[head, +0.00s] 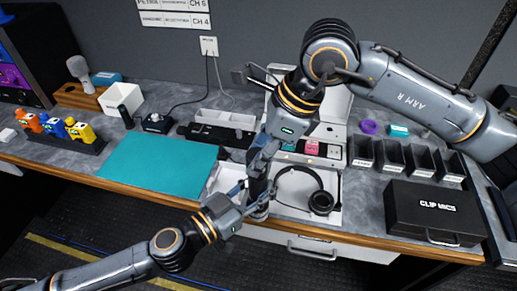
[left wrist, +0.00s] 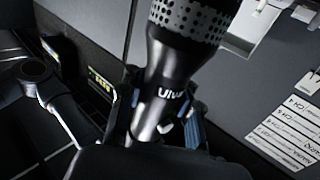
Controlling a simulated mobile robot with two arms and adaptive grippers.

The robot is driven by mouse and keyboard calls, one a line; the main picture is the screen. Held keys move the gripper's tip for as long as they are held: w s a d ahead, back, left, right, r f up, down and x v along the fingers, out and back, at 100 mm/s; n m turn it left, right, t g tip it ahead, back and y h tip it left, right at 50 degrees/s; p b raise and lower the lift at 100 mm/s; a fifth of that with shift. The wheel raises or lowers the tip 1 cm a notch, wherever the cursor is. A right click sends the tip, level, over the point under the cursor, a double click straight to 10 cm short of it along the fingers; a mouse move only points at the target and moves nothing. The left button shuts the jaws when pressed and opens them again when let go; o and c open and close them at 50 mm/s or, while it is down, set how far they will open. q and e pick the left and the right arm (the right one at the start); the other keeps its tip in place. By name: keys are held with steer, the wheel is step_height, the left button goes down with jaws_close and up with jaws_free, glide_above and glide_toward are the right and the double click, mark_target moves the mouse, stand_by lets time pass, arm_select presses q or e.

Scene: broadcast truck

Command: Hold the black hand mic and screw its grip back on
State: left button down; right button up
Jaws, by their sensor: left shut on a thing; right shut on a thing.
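The black hand mic (head: 259,211) stands roughly upright between my two grippers, over the desk's front edge. In the left wrist view the mic (left wrist: 160,92) shows a tapered glossy body with pale lettering and a wide perforated part at the top of the picture. My left gripper (head: 243,203) is shut on the mic's body; its blue-padded fingers lie on both sides in the left wrist view (left wrist: 162,118). My right gripper (head: 259,164) comes from above and is shut on the dark grip (head: 257,186), in line with the mic. The joint between grip and mic is hidden.
Black headphones (head: 320,201) lie in a white tray just right of the mic. A teal mat (head: 160,168) lies clear to the left. A black CLIP MICS case (head: 432,212) and black bins (head: 392,158) stand to the right. A grey mic (head: 80,72) stands far left.

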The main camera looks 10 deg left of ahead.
steer(key=shift+f, duration=0.15)
